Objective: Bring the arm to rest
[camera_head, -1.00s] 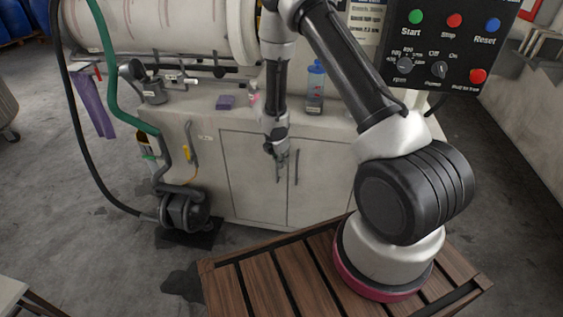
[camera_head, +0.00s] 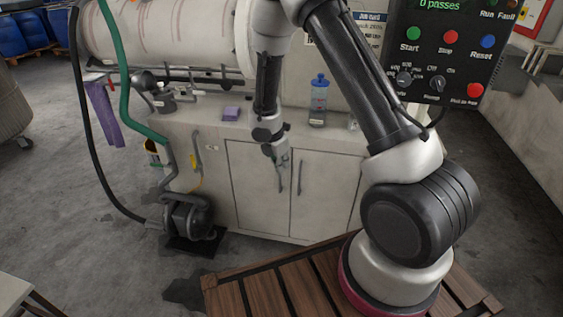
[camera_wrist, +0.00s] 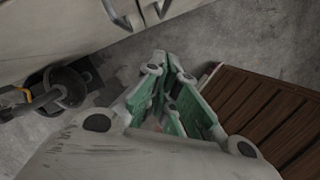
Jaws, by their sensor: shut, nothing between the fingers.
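My arm rises from the round base on the slatted wooden deck in the head view, and its forearm hangs down in front of the cabinet. My gripper (camera_head: 280,160) points downward before the cabinet doors, apart from them. It also shows in the wrist view (camera_wrist: 164,62), where its green-padded fingers come together at the tips with nothing between them. The gripper is shut and empty.
The cabinet (camera_head: 255,190) has two doors with handles. On its top stand a blue-capped bottle (camera_head: 318,102) and a purple block (camera_head: 231,113). A control panel (camera_head: 447,50) is at upper right. A pump (camera_head: 188,218) with hoses is on the floor at left. Open floor lies at left.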

